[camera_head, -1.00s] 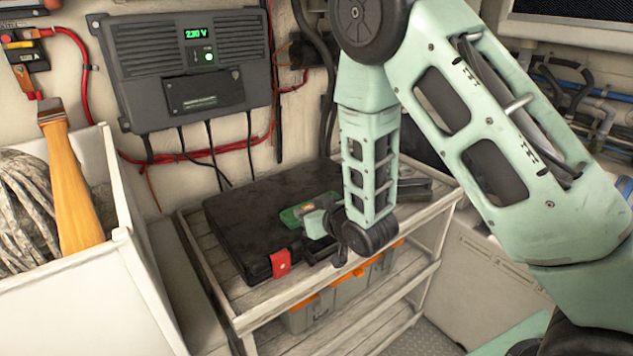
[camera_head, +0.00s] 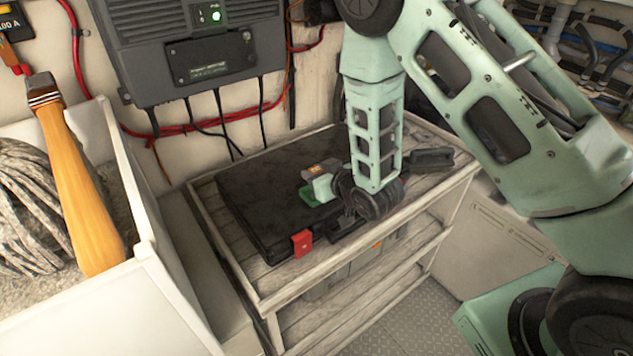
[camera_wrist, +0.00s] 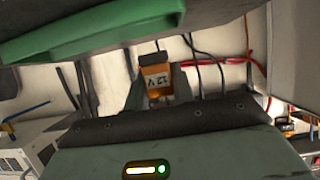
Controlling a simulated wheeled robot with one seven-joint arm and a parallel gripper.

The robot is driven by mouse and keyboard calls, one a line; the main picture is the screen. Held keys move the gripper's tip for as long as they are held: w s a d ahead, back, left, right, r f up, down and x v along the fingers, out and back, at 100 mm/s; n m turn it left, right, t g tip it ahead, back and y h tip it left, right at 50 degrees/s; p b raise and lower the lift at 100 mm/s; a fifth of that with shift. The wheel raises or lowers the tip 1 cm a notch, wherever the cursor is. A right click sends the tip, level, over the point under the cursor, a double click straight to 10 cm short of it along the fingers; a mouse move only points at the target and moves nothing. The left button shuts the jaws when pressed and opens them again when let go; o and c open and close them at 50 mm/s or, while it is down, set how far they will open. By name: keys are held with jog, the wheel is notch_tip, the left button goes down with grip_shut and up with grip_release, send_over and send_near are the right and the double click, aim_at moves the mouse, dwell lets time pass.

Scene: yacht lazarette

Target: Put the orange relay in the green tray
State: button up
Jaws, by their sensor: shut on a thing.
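The orange relay (camera_wrist: 156,80), marked 12V and dark at its top, is between my gripper's fingers (camera_wrist: 155,95) in the wrist view. My gripper is shut on it. In the head view the relay (camera_head: 317,169) is a small orange-brown patch beside the pale green fingers (camera_head: 324,184). The green tray (camera_head: 309,196) lies on the black case, partly hidden by my gripper. In the wrist view the tray (camera_wrist: 110,28) crosses the upper left, near the camera. The relay appears above the tray; the exact gap cannot be told.
The black case (camera_head: 260,195) with a red latch (camera_head: 302,243) lies on a slatted shelf unit (camera_head: 290,285). A dark object (camera_head: 432,158) lies at the right of the top. A white bin (camera_head: 70,300) holds rope and a wooden-handled brush (camera_head: 75,185) at left.

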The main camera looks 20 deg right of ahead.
jog(key=shift+f+p, duration=0.5)
jog(key=shift+f, duration=1.35)
jog(key=shift+f, duration=0.2)
jog(key=o, duration=0.7)
jog(key=shift+r, duration=0.1)
